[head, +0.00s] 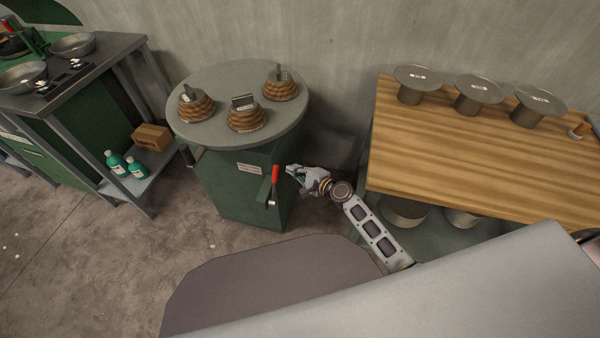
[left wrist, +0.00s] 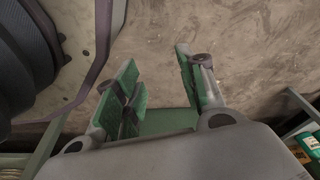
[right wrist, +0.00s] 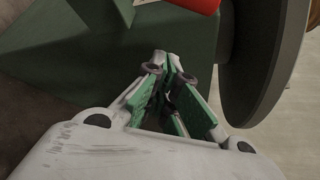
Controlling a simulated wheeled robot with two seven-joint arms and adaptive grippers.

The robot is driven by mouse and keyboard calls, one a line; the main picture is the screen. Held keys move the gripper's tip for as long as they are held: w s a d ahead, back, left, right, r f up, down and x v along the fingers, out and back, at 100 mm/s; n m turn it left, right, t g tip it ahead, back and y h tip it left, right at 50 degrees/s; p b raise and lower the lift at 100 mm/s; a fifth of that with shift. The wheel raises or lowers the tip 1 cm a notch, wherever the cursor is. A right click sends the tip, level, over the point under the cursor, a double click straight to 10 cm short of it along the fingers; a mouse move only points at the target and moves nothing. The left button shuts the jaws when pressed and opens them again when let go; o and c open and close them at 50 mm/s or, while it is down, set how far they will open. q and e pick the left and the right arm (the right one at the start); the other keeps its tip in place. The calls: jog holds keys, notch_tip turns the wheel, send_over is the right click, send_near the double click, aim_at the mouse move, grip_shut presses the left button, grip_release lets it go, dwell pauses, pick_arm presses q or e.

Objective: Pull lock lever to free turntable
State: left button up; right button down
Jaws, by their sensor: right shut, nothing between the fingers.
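The lock lever has a red grip (head: 275,174) on a metal stem, upright on the front of a green cabinet (head: 230,195). The round grey turntable (head: 205,82) sits on top, with several brown ridged moulds on it. My right gripper (head: 290,170) is shut and empty, just right of the red grip and apart from it. In the right wrist view its fingertips (right wrist: 170,62) meet in front of the green cabinet, with the red grip (right wrist: 195,4) cut off at the top edge. My left gripper (left wrist: 158,58) is open and empty over the floor, outside the head view.
A wooden table (head: 470,150) with several round stands is on the right. A metal bench (head: 75,80) with bowls, green bottles (head: 117,163) and a cardboard box (head: 152,137) is on the left. Bare floor lies in front of the cabinet.

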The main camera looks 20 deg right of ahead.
aim_at(274, 185)
pick_arm(q)
jog(key=shift+s+a+f+p, duration=0.45)
jog(key=shift+s+a+f, duration=0.15)
jog(key=shift+f, duration=0.25)
jog(key=shift+s+a+f+p, duration=0.45)
jog(key=shift+s+a+f, duration=0.1)
jog(key=shift+f, duration=0.25)
pick_arm(e)
jog(key=shift+s+a+r, duration=0.2)
jog(key=shift+a+r, duration=0.05)
jog(key=shift+a, duration=0.3)
jog(key=shift+s+a+r, duration=0.15)
jog(key=shift+a+r, duration=0.1)
jog(key=shift+a, duration=0.3)
jog(key=shift+s+a+r, duration=0.2)
jog(key=shift+a+r, duration=0.05)
jog(key=shift+a, duration=0.3)
pick_arm(q)
jog(key=shift+d, duration=0.2)
